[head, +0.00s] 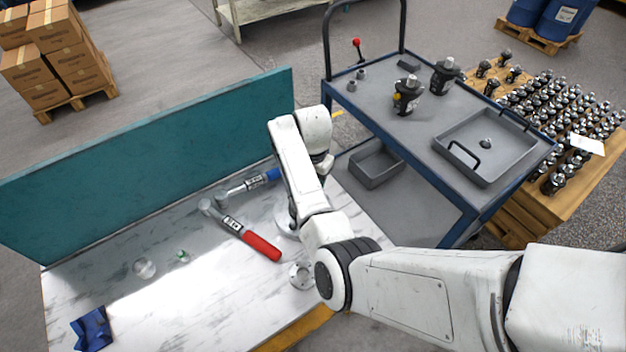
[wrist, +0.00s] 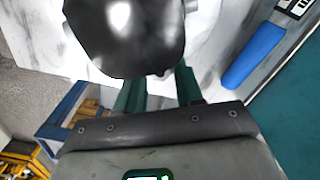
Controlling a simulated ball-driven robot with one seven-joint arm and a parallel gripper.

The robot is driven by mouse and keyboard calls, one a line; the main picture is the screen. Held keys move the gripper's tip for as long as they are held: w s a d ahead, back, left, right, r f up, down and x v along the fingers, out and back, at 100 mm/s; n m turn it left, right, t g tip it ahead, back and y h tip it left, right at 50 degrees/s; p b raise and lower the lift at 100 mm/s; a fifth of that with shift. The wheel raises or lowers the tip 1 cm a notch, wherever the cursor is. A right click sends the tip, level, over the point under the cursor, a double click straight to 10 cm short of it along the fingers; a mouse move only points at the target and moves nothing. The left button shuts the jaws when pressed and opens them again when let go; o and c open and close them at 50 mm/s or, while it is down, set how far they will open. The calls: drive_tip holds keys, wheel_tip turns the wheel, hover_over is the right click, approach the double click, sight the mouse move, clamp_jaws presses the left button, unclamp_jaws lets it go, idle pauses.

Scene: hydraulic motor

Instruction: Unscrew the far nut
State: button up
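A large, glossy dark rounded part (wrist: 125,35) fills the top middle of the wrist view, very close to the camera. My gripper's two green fingers (wrist: 160,88) point at it and stand apart. Their tips are hidden behind the dark part, so I cannot see whether they hold anything. In the head view my arm reaches over the right end of the marble-patterned bench (head: 110,310) and hides my gripper. A pale round base (head: 283,222) shows partly behind the arm. I cannot make out the far nut in either view.
A red-handled tool (head: 262,245) and a blue-handled tool (head: 260,180) lie on the bench. A teal panel (head: 150,150) closes its back. A trolley (head: 385,120) stands right.

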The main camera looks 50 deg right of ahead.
drive_tip(key=m, duration=0.4)
idle(0.6)
clamp_jaws()
drive_tip(key=n, duration=0.5)
drive_tip(key=shift+r+n, duration=0.1)
drive_tip(key=shift+n, duration=0.2)
drive_tip(key=n, duration=0.4)
idle(0.3)
